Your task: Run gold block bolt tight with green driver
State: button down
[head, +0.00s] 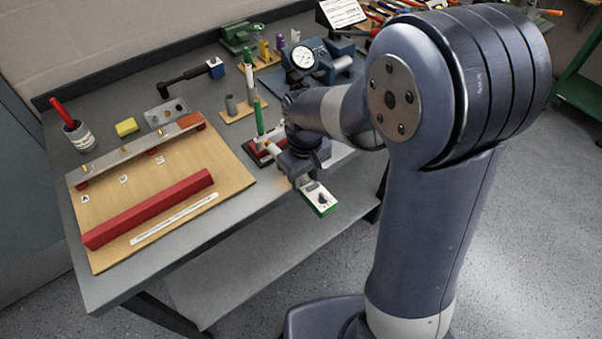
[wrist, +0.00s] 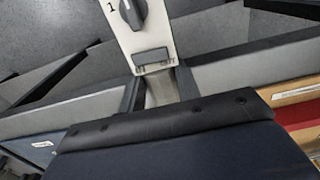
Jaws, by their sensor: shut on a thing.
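My gripper (head: 303,180) is off the front edge of the bench, shut on a white-faced, green-sided unit (head: 319,199) with a black knob. In the wrist view, the unit's pale face (wrist: 140,40) shows the knob and a "1", and its grey neck sits between the dark fingers (wrist: 160,88). I cannot tell whether this is the green driver. A tall green-handled tool (head: 258,115) stands upright just behind the gripper.
A pen cup (head: 78,135), yellow sponge (head: 127,127), black-handled tool (head: 190,77) and dial gauge (head: 303,57) stand on the bench. A lower shelf (head: 235,265) is clear.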

jog(key=shift+s+d, duration=0.7)
jog(key=shift+s, duration=0.25)
